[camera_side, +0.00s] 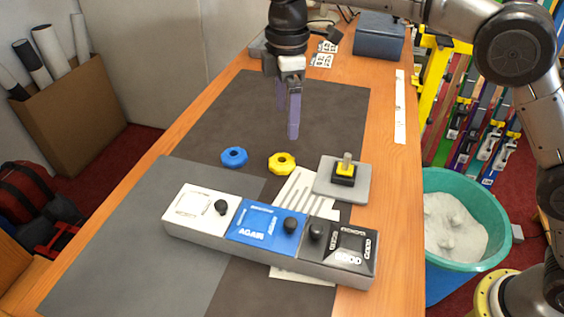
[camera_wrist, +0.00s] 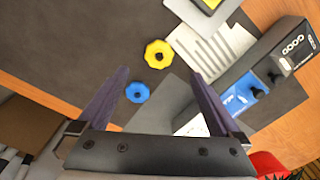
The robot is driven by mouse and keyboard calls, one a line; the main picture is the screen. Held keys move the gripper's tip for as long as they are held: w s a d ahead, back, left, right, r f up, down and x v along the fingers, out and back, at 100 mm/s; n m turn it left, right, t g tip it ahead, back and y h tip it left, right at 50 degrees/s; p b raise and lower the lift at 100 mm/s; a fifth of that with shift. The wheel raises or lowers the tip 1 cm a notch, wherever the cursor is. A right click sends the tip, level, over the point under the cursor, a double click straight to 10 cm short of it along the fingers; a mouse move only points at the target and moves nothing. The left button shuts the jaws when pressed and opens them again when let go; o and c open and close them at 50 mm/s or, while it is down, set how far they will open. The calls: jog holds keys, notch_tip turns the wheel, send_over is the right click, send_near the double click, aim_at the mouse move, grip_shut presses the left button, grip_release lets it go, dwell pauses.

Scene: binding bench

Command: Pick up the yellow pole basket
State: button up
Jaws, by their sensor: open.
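The yellow pole basket (camera_side: 282,162) is a small yellow ring-like piece with a dark centre hole, lying on the dark mat. In the wrist view the yellow piece (camera_wrist: 158,54) lies ahead of my fingers, near the top middle. A similar blue ring (camera_side: 234,157) lies just left of it, apart from it. In the wrist view the blue ring (camera_wrist: 138,92) appears between my fingertips, lower down. My gripper (camera_side: 289,136) is open and empty, pointing down above the mat, higher than the rings and behind them. Its two fingers (camera_wrist: 166,72) are spread wide in the wrist view.
A box with white, blue and black panels (camera_side: 268,235) and knobs stands in front of the rings. A grey plate (camera_side: 328,189) with a black-and-yellow block and post stands to the right. A striped paper (camera_side: 292,196) lies close by. The mat (camera_side: 225,110) behind is clear.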

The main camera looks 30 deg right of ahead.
aim_at(284, 155)
notch_tip(284, 155, down, 11)
jog(key=shift+a+f, duration=0.1)
jog(key=shift+a, duration=0.05)
dwell(0.4)
jog(key=shift+c, duration=0.3)
jog(key=c, duration=1.2)
